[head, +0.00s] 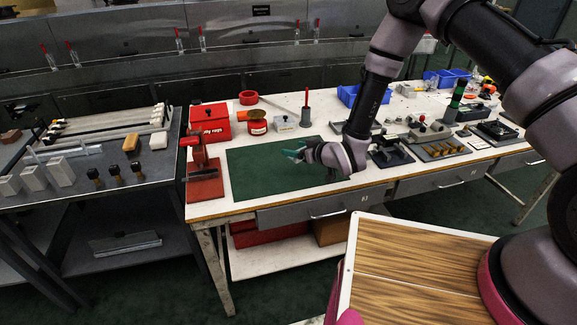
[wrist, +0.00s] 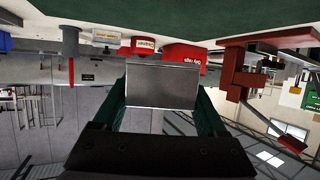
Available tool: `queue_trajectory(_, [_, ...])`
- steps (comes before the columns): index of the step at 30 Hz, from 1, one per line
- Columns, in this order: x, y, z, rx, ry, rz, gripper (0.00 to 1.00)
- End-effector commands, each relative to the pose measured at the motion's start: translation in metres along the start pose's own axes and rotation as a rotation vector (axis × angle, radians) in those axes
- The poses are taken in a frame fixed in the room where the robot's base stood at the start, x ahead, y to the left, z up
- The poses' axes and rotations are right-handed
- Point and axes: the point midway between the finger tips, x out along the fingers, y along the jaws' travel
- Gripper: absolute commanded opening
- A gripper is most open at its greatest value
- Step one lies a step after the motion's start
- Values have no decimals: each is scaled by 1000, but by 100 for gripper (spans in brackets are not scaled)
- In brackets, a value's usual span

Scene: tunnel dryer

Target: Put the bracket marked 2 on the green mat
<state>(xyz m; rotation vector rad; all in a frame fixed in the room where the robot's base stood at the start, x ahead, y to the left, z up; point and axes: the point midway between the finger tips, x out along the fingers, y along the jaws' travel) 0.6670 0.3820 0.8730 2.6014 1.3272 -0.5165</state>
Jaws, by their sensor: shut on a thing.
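The green mat (head: 262,172) lies flat on the white workbench, left of its middle; it also fills the top of the wrist view (wrist: 150,18), which is upside down. My gripper (head: 291,153) is over the mat's right part in the head view. In the wrist view its green fingers are shut on a plain grey metal piece (wrist: 162,86), seemingly the bracket, with a gap between it and the mat. No number shows on the face in view. In the head view the piece is too small or hidden to make out.
A red stand (head: 204,170) is at the mat's left edge. A red box (head: 210,123), a red tin (head: 257,124) and a grey holder (head: 305,118) with a red rod stand behind the mat. Dark fixtures (head: 390,153) stand to its right. Most of the mat is bare.

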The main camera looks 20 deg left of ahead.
Motion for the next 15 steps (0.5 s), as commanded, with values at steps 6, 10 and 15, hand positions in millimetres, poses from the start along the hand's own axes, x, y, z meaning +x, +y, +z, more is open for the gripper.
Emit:
queue_trajectory(6, [14,0,34,0,-1,0,3])
queue_trajectory(10, [17,0,41,-1,1,0,3])
queue_trajectory(15, [25,0,63,1,-2,0,3])
